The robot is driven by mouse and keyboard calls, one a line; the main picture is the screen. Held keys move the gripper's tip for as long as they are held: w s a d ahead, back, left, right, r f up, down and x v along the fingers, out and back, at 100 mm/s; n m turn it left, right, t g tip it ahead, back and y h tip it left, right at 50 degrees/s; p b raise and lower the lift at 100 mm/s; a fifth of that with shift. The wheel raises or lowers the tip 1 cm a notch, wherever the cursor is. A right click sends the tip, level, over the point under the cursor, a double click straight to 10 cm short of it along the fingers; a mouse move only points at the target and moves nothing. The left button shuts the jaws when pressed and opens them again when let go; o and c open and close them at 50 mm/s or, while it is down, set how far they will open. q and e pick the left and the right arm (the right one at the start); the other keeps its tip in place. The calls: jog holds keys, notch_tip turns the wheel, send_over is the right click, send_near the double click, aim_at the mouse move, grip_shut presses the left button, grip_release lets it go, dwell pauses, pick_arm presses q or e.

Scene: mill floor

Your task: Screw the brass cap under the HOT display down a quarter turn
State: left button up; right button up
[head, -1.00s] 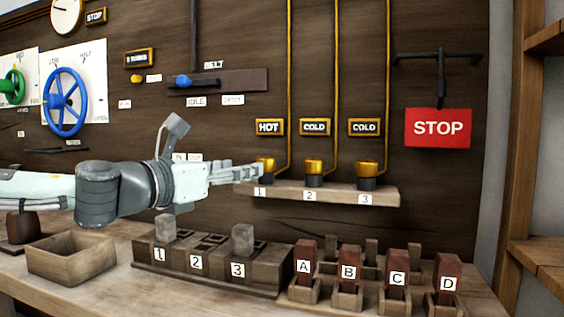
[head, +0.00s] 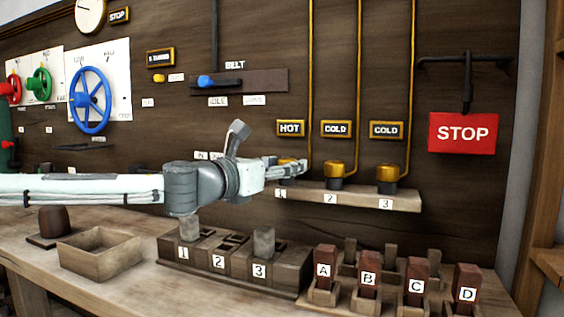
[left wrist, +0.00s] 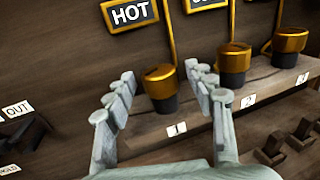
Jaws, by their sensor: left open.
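The HOT display (head: 290,128) hangs on the dark wall and also shows in the left wrist view (left wrist: 133,14). Under it, the brass cap (left wrist: 159,76) sits on a black base at the shelf's label 1. My left gripper (head: 291,167) is level with this cap, its fingers partly hiding it in the head view. In the left wrist view the gripper is open, with a finger to either side of the cap and visible gaps between. No grip on the cap shows. My right gripper is not in view.
Two more brass caps under COLD displays, at label 2 (head: 336,169) and label 3 (head: 387,173), stand to the right on the same wooden shelf (head: 360,197). Below are a block rack (head: 230,268) and blocks A to D. A red STOP sign (head: 463,133) is at right.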

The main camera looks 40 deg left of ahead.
pick_arm(q)
jog(key=shift+w, duration=0.1)
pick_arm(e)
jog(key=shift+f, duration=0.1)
pick_arm(q)
jog(key=shift+c, duration=0.5)
jog(key=c, duration=1.1)
jog(key=shift+a, duration=0.1)
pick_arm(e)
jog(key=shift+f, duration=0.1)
